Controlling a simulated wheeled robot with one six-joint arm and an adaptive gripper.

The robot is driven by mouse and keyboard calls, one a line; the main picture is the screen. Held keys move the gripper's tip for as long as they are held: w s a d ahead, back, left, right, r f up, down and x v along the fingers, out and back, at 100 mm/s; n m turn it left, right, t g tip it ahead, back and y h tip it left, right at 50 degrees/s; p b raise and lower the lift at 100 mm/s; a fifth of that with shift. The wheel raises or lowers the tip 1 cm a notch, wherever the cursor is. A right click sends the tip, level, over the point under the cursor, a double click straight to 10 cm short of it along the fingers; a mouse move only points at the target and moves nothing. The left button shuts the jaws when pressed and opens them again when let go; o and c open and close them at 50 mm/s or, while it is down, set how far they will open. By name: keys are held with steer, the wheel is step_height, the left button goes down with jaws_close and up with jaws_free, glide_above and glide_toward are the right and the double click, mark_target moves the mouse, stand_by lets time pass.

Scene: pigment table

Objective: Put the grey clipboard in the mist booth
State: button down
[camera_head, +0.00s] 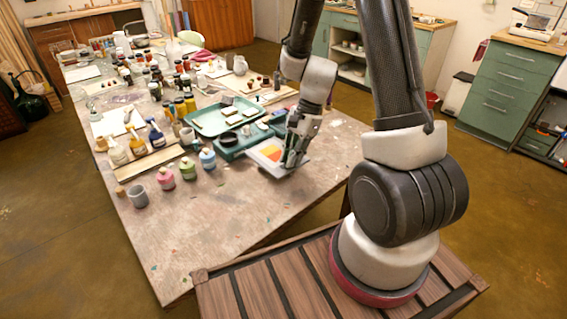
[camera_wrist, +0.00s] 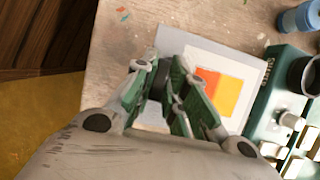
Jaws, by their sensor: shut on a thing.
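The grey clipboard (camera_head: 263,161) is a flat pale board with an orange and yellow sheet, near the right edge of the pigment table. It also shows in the wrist view (camera_wrist: 240,68), below the fingers. My gripper (camera_head: 293,158) is at the board's right side, low over the table. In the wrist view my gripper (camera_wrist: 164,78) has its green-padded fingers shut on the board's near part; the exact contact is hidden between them. I cannot tell whether the board touches the tabletop. I cannot make out a mist booth in either view.
A teal box (camera_head: 238,148) with lettering stands beside the board, with a teal tray (camera_head: 205,122) behind it. Blue (camera_head: 207,160), green and pink jars stand to the left. Bottles crowd the table's far half. The near tabletop (camera_head: 235,215) is clear.

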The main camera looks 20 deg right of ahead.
steer(key=shift+f, duration=2.35)
steer(key=c, duration=1.4)
jaws_free()
steer(key=shift+c, duration=0.2)
